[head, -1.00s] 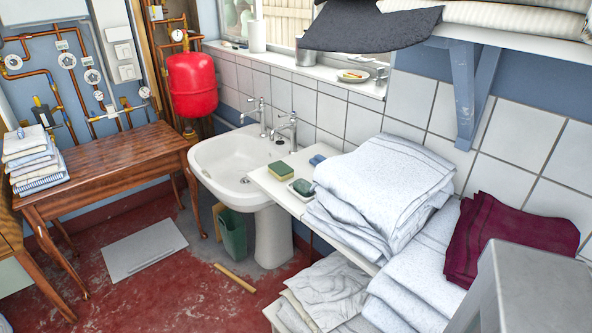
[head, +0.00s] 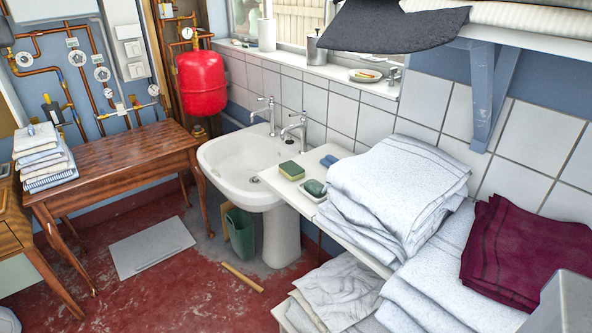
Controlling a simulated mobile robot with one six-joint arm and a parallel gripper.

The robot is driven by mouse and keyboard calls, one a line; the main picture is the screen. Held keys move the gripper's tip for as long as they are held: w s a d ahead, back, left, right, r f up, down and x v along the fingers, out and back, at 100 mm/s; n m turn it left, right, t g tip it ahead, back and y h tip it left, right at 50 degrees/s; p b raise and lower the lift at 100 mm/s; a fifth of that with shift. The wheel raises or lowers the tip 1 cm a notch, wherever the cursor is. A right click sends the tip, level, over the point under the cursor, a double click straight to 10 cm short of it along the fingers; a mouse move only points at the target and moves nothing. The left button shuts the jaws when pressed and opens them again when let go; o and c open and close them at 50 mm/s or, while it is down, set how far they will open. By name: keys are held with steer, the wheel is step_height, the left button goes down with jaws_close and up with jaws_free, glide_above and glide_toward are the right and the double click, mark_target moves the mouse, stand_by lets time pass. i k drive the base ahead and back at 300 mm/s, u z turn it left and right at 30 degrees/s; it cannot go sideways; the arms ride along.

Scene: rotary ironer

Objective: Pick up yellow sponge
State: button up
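A small sponge (head: 291,170), green on top with a yellow side, lies flat on the white shelf (head: 284,187) just right of the sink. A green soap bar in a white dish (head: 314,189) sits close in front of it, and a small blue item (head: 329,160) lies behind to the right. My gripper is not in view.
The white sink (head: 236,167) with two taps stands left of the shelf. Folded white towels (head: 397,185) are stacked right of the sponge. A wooden table (head: 115,160) stands at left. A grey board (head: 151,246) and a stick (head: 241,277) lie on the red floor.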

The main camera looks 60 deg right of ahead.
mark_target(291, 170)
steer(key=u, duration=0.05)
steer(key=i, duration=1)
steer(key=z, duration=0.05)
